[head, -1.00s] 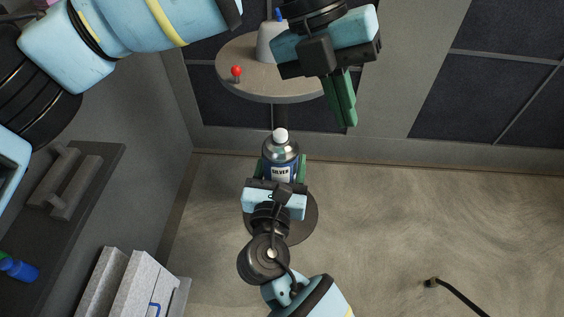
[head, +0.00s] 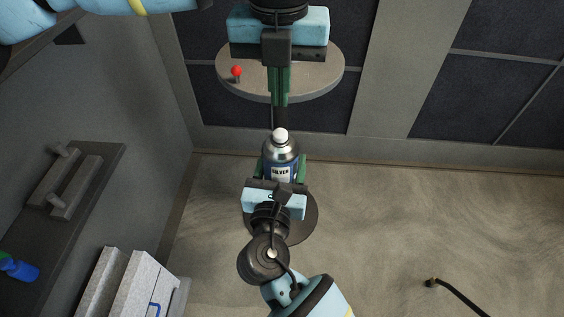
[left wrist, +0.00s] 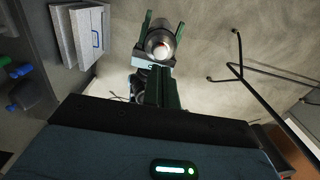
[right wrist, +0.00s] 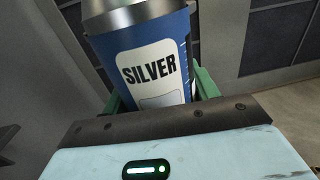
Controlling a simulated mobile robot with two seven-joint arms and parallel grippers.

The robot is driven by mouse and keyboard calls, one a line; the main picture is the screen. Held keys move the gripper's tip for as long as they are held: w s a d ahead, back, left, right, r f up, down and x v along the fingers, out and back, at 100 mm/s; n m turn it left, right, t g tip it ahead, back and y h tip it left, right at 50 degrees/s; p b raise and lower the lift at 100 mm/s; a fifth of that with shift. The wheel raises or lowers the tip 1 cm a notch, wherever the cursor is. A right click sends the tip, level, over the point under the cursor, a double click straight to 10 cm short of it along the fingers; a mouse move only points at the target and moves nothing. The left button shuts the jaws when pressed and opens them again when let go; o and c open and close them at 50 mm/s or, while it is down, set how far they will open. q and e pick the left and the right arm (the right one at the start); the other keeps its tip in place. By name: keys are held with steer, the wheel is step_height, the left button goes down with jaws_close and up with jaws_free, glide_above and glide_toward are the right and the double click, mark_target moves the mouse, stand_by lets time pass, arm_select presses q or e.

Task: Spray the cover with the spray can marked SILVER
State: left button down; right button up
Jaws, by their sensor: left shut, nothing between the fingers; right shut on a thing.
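The spray can (head: 280,158), blue and silver with a white top, is upright in my right gripper (head: 281,172). Its SILVER label faces the camera in the right wrist view (right wrist: 152,75). The right fingers are shut around its sides. My left gripper (head: 280,101) is shut and empty, its fingers pointing down just above and beyond the can's white top. In the left wrist view the can (left wrist: 160,40) shows from above, past the left fingers (left wrist: 166,72). No cover can be made out now; the table's middle is hidden behind my left gripper.
A round table (head: 325,77) stands behind the can, with a red-knobbed stick (head: 237,73) on its left. The floor at right is mostly clear.

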mark_target(280, 132)
arm_select(q)
steer(key=shift+f, duration=2.1)
steer(key=shift+f, duration=1.2)
stand_by(0.5)
steer(key=shift+r, duration=2.55)
step_height(280, 132, up, 12)
